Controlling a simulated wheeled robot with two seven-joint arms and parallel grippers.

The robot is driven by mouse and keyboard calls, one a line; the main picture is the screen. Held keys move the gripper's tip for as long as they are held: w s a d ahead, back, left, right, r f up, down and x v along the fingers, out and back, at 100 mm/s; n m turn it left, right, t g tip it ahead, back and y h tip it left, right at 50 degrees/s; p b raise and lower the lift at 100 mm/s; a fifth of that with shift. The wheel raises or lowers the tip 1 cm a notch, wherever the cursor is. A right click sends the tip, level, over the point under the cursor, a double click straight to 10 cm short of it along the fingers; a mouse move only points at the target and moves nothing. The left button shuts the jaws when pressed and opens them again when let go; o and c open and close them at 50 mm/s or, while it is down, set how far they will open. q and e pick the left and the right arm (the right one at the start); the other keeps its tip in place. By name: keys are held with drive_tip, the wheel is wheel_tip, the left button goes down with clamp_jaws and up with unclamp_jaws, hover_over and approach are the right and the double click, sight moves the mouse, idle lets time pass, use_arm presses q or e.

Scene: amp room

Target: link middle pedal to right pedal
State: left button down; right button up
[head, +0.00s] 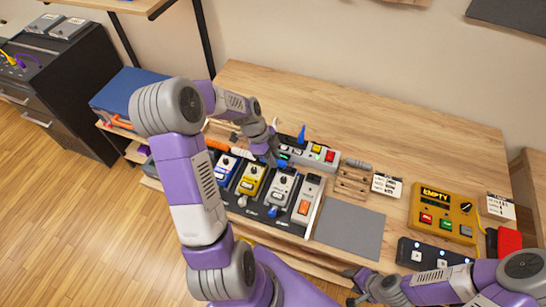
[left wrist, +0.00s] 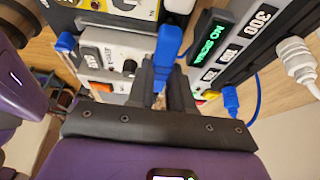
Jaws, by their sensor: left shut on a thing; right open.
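On the pedalboard stand a blue pedal (head: 222,167), a yellow pedal (head: 251,181), a grey pedal (head: 280,190) and a pale pedal with an orange switch (head: 308,197). My left gripper (head: 274,160) is behind the yellow and grey pedals, shut on a blue plug (left wrist: 168,45). In the left wrist view the held plug is beside a pale pedal (left wrist: 128,45); whether it touches a socket is hidden. Another blue plug (left wrist: 65,42) is at that pedal's far side. My right gripper (head: 356,286) is open and empty at the bench's front.
Behind the pedals is a long grey box (head: 318,150) with coloured buttons; its display reads NO SIGNAL in the left wrist view (left wrist: 212,42). A blue plug with cable (left wrist: 230,98) is beside it. A grey mat (head: 350,226) and yellow EMPTY box (head: 443,212) lie right.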

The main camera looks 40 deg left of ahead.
use_arm(q)
drive_tip(key=shift+f+b, duration=0.4)
drive_tip(key=shift+b, duration=0.2)
idle(0.7)
drive_tip(key=c, duration=0.5)
unclamp_jaws()
drive_tip(key=shift+c, duration=0.2)
drive_tip(key=shift+r, duration=0.2)
drive_tip(key=shift+r+p, duration=2.3)
drive_tip(key=shift+r, duration=1.1)
